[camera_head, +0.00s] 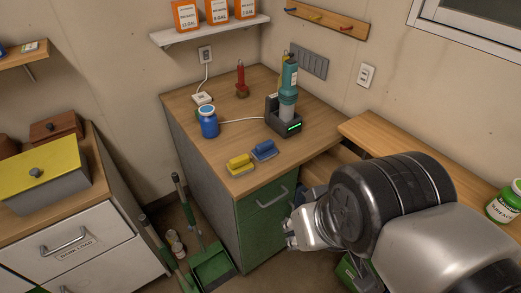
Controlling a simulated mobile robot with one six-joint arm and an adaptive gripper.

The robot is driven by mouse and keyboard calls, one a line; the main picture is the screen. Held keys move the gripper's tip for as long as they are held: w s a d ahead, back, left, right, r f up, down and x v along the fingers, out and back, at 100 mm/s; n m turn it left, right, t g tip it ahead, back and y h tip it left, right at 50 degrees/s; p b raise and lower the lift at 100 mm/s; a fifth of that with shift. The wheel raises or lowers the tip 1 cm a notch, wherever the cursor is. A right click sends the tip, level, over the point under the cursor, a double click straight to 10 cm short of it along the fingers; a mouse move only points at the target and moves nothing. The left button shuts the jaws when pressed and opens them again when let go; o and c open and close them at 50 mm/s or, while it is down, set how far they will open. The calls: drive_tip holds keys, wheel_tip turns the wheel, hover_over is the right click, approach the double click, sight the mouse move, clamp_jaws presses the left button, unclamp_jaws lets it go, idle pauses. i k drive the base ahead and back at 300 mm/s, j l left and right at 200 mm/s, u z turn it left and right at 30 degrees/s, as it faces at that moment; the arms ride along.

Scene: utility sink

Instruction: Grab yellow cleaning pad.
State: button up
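The yellow cleaning pad (240,165) lies near the front edge of the wooden cabinet top, left of a similar blue pad (264,151). My gripper (288,235) is at the lower middle, in front of the cabinet's green drawer and lower in the picture than the pad. It is apart from the pad and nothing shows in it. Its fingers are small and partly hidden by my wrist, so I cannot tell how far they are open.
A blue jar (208,122), a teal device in a dark dock (284,125) and a red item (241,80) stand behind the pads. A green dustpan (213,265) is on the floor. A wooden bench (365,130) is at right. The counter left of the pad is clear.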

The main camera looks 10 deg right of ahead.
sight(239, 166)
drive_tip(key=i+u, duration=0.15)
drive_tip(key=i, duration=0.75)
